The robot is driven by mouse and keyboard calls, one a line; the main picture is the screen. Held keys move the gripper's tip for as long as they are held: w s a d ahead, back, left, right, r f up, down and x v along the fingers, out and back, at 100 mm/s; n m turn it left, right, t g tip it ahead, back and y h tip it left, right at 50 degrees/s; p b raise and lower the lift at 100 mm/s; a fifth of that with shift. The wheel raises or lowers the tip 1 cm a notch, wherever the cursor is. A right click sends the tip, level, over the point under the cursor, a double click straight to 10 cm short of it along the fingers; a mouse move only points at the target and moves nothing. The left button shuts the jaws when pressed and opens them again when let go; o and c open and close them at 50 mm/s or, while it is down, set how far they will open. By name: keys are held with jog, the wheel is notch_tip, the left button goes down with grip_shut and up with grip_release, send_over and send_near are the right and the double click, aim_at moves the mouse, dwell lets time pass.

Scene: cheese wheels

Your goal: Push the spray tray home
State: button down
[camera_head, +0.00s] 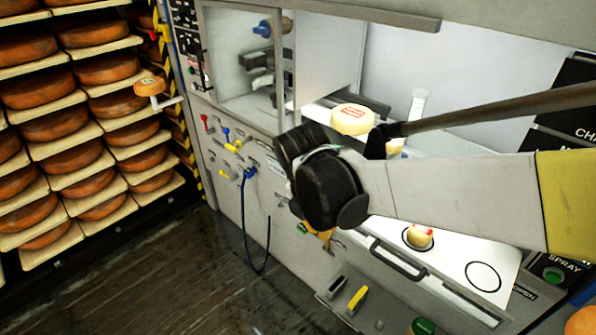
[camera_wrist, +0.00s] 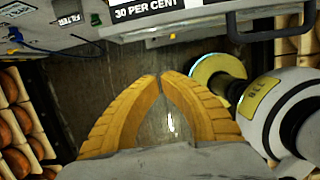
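The spray tray (camera_head: 455,262) is a white drawer top at the lower right of the head view, standing out from the grey machine. It has printed black circles and a dark bar handle (camera_head: 398,258) on its front. A small yellow cheese piece with a red top (camera_head: 419,236) sits on one circle. The handle also shows at the top right of the wrist view (camera_wrist: 270,29). My gripper (camera_wrist: 160,77) has its yellow fingertips almost meeting with nothing between them, apart from the handle. In the head view my arm hides most of it.
A cheese wheel with a red mark (camera_head: 352,119) sits on a white upper surface. Racks of orange cheese wheels (camera_head: 55,125) stand at the left. A blue hose (camera_head: 245,225) hangs on the machine front. A green button (camera_head: 553,275) is beside the tray. The floor (camera_head: 150,275) is clear.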

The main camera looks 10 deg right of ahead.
jog(key=w+d+f+b, duration=0.2)
jog(key=w+d+f, duration=0.1)
jog(key=d+f, duration=0.1)
jog(key=shift+f+b, duration=0.25)
jog(key=shift+b, duration=0.1)
jog(key=shift+w+d, duration=0.1)
jog(key=w+d, duration=0.5)
jog(key=d, duration=0.1)
jog(key=w+d+p, duration=0.1)
jog(key=w+d, duration=0.3)
jog(key=d, duration=0.2)
jog(key=w+d, duration=0.5)
jog(key=d, duration=0.1)
jog(key=shift+w+d, duration=0.3)
